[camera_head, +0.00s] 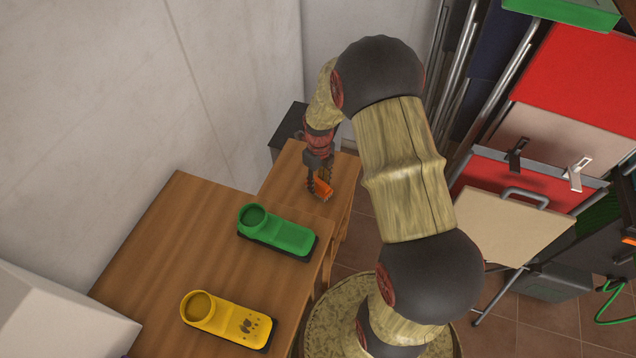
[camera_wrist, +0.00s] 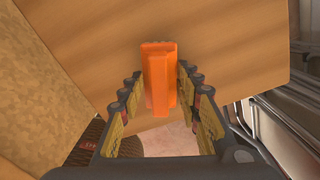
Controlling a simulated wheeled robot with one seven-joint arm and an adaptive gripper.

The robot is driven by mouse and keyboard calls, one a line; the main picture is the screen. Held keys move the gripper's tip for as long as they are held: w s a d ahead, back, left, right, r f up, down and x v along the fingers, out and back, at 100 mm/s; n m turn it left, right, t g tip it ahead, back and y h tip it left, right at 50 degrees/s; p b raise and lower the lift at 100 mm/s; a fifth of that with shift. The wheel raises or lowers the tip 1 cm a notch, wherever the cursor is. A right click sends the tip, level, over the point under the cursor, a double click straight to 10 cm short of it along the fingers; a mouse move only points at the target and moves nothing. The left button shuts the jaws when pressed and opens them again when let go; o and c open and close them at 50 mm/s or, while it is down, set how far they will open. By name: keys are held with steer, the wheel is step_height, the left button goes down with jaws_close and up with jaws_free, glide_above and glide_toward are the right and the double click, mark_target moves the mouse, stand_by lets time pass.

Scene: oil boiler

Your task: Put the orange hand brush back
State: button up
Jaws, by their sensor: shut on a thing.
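The orange hand brush (camera_head: 321,188) is between the fingers of my gripper (camera_head: 318,187), over the smaller wooden table at the back. I cannot tell whether the brush touches the tabletop. A green holder (camera_head: 285,234) and a yellow holder (camera_head: 238,322), each with a round cup at one end and a dark base, sit on the larger wooden table.
The larger table (camera_head: 165,245) has bare room left of the holders. The small table (camera_head: 287,183) adjoins it, with a dark box (camera_head: 288,125) behind. A wall stands at left. Folding chairs with red and beige panels (camera_head: 580,90) crowd the right side.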

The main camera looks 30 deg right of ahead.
steer(key=o, duration=1)
steer(key=shift+o, duration=0.2)
step_height(320, 180, up, 11)
steer(key=p, duration=0.4)
step_height(320, 180, up, 10)
steer(key=n+t, duration=0.1)
steer(key=n, duration=0.5)
glide_above(319, 179)
steer(key=s+a, duration=0.1)
steer(key=a, duration=0.2)
steer(key=s+a+r+n+t, duration=0.2)
steer(key=s+a+r+n, duration=0.4)
steer(key=s+r+n, duration=0.3)
steer(key=s+a+r+n+t, duration=0.2)
steer(key=s+a+r+n, duration=0.3)
steer(key=n, duration=1.2)
steer(key=shift+s+a+r+n+t, duration=0.4)
steer(key=shift+s+r, duration=1.7)
steer(key=shift+s, duration=0.65)
